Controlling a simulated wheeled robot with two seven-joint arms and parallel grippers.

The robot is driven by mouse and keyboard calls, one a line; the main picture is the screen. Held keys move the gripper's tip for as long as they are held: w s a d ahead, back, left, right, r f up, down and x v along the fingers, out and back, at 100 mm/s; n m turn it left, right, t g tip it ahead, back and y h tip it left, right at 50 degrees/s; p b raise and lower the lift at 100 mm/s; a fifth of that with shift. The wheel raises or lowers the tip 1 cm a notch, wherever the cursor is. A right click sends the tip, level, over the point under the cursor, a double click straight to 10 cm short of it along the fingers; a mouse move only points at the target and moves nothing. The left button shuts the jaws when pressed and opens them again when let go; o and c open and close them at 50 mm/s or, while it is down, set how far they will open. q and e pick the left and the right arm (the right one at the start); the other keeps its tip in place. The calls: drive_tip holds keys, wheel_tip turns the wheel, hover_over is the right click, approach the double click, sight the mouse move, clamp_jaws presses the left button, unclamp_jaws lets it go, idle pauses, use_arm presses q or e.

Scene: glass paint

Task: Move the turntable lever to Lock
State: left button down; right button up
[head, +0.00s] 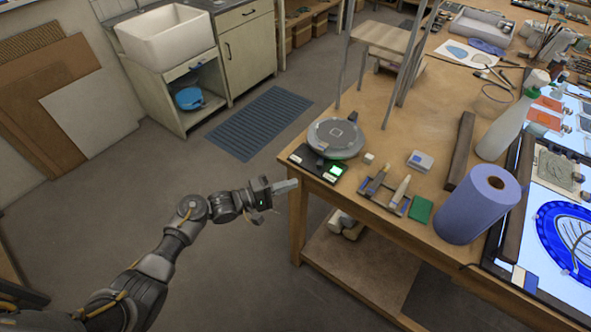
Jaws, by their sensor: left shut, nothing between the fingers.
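The turntable (336,137) is a round grey disc near the left corner of the wooden workbench. A black plate (313,165) lies at its front edge, with a green patch (336,171) on its right part and a small pale patch on its left. A small dark shape on the plate may be the lever; it is too small to tell its position. My left gripper (291,185) is shut and empty, just left of the bench corner in the picture and apart from the plate. My right gripper is not in view.
On the workbench (440,110), a small tool rack (384,193), a green block (420,209), a blue paper roll (479,203) and a spray bottle (511,122) stand right of the turntable. Shelf legs rise behind it. The floor on the left is open, with a blue-grey mat (258,122).

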use_arm(q)
drive_tip(key=shift+s+a+p, duration=0.3)
drive_tip(key=shift+s+a, duration=0.05)
drive_tip(key=shift+s, duration=0.45)
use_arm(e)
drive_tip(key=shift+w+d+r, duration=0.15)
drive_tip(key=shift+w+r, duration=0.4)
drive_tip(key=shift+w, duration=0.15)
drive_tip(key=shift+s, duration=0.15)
